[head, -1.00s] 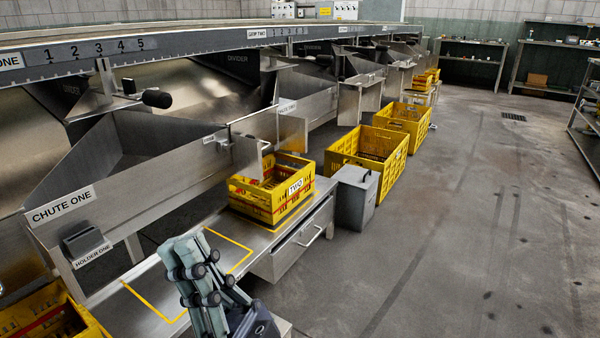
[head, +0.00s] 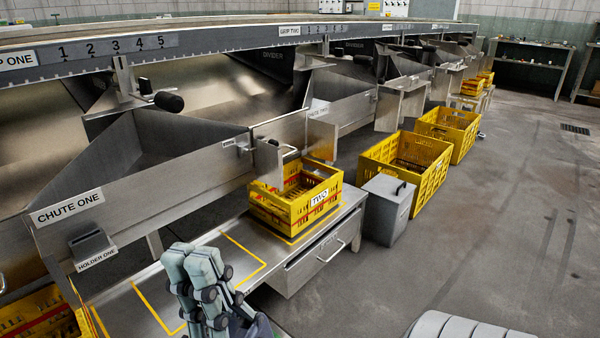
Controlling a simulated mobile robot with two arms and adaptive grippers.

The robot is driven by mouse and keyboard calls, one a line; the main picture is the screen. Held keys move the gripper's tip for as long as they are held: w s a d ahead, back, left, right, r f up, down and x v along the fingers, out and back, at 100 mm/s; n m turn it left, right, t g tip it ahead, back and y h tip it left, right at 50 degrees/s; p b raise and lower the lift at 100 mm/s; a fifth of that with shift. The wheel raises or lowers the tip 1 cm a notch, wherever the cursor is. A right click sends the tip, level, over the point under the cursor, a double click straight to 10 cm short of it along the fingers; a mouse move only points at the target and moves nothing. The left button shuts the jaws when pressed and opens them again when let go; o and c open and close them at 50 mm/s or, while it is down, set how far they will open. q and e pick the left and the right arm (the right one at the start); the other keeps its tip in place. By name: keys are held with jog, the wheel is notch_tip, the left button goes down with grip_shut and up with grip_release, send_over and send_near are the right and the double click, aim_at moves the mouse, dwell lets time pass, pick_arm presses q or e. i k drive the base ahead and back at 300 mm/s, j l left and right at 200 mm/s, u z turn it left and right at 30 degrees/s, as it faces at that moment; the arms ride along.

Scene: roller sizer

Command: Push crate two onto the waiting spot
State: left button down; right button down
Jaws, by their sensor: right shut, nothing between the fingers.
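Crate two (head: 310,211), a yellow crate with red stripes and a "TWO" label, stands upright on the steel bench (head: 225,231) below the chutes. The waiting spot, outlined by yellow corner lines (head: 254,251), lies on the bench to the left of the crate and nearer to me. The crate stands clear of these lines. My right gripper (head: 191,257), with pale green pads, is shut and empty in front of the spot, hiding part of it. It is apart from the crate in the picture. My left gripper is not in view.
Another yellow crate (head: 38,312) is at lower left. A grey lidded bin (head: 388,210) stands beyond the bench's drawer (head: 318,257). Larger yellow crates (head: 422,178) stand behind it. Chute one (head: 140,190) overhangs the bench's back.

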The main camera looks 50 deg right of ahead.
aim_at(306, 205)
jog(key=l+u, duration=0.15)
jog(key=l, duration=0.7)
jog(key=l+u, duration=0.15)
jog(key=l, duration=0.7)
jog(key=k+l+u, duration=0.15)
jog(key=l, duration=2.9)
jog(key=i+l, duration=0.1)
jog(key=l, duration=0.1)
